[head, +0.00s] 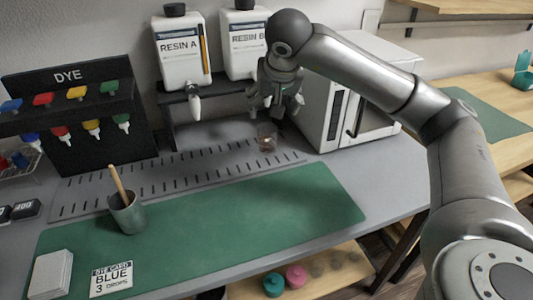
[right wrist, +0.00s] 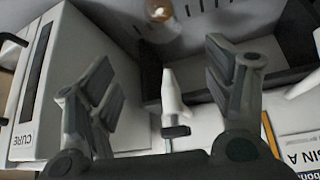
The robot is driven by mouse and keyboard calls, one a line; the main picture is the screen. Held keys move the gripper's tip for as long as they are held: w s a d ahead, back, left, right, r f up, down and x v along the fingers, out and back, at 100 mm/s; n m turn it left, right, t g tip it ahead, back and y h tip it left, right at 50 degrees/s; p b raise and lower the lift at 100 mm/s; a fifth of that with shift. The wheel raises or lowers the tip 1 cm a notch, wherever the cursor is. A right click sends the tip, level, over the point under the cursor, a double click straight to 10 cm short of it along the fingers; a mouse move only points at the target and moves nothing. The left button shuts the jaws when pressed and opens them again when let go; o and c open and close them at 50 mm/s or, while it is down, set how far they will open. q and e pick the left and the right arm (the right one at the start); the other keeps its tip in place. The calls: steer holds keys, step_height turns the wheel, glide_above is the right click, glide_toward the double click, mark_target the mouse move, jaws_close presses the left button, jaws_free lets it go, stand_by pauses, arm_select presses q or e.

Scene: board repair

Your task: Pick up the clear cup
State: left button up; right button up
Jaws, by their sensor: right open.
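The clear cup (head: 266,138) stands on the grey slotted bench surface below the Resin B dispenser, with a little amber content at its bottom. It also shows at the top edge of the right wrist view (right wrist: 160,14), partly cut off. My right gripper (head: 277,108) is open and empty, just above the cup in the head view and in front of the Resin B dispenser (head: 240,45). In the right wrist view its two fingers are spread (right wrist: 160,62), with a white dispenser nozzle (right wrist: 173,100) seen between them. My left gripper is not in view.
A white cure oven (head: 318,105) stands close right of the gripper. The Resin A bottle (head: 181,55) is to the left, then the dye rack (head: 75,115). A cup with a stick (head: 127,212) and a dye card (head: 111,279) are on the green mat (head: 250,225), whose right part is clear.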

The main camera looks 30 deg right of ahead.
steer(key=f, duration=0.1)
steer(key=b, duration=0.2)
glide_above(268, 151)
steer(key=w, duration=0.1)
steer(key=shift+d+f, duration=0.15)
steer(key=shift+f, duration=2.1)
steer(key=shift+d+f, duration=0.15)
steer(key=shift+f, duration=2.1)
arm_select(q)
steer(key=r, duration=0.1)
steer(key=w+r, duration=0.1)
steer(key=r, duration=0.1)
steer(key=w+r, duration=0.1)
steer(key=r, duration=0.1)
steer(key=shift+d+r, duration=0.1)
arm_select(e)
steer(key=shift+c, duration=0.2)
steer(key=c, duration=1.5)
steer(key=shift+r, duration=0.15)
